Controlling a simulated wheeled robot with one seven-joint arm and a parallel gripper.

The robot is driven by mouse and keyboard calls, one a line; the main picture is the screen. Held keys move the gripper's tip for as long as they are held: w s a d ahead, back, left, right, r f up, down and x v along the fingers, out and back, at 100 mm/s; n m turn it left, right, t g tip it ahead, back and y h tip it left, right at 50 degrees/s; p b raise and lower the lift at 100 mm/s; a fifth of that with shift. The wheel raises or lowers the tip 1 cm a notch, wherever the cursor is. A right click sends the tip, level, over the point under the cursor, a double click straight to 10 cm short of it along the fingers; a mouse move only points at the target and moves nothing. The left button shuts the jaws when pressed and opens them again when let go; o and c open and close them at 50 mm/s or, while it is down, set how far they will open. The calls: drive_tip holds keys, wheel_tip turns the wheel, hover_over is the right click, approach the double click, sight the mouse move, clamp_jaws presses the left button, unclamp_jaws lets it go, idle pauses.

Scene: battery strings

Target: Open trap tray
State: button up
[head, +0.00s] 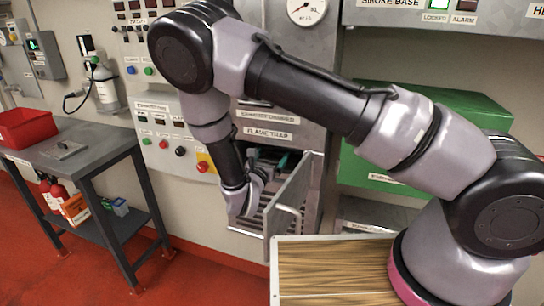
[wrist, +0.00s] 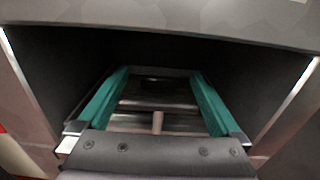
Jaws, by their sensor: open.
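The flame trap compartment stands open in the head view, below its "FLAME TRAP" label (head: 268,134). Its grey door (head: 292,188), with a bar handle, is swung out to the right. My gripper (head: 284,160) reaches into the opening, partly hidden by my wrist and the door. In the wrist view, its two teal fingers (wrist: 159,76) are spread wide inside the dark compartment. A grey metal tray-like part (wrist: 158,104) lies between and beyond them, with a short upright bar in its middle. I cannot tell whether the fingers touch it.
The compartment's side walls (wrist: 38,100) flank the gripper closely. A box with a wood-grain top (head: 335,272) stands in front at the right. A green case (head: 440,115) is behind my arm. A workbench (head: 95,140) with a red bin (head: 25,128) stands at the left.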

drive_tip(key=shift+c, duration=0.3)
clamp_jaws()
drive_tip(key=v, duration=1.6)
drive_tip(key=shift+s, duration=0.25)
drive_tip(key=shift+a, duration=0.1)
drive_tip(key=shift+o, duration=0.3)
unclamp_jaws()
drive_tip(key=v, duration=1)
drive_tip(key=shift+s, duration=0.4)
drive_tip(key=shift+a+r, duration=0.1)
drive_tip(key=shift+a, duration=0.1)
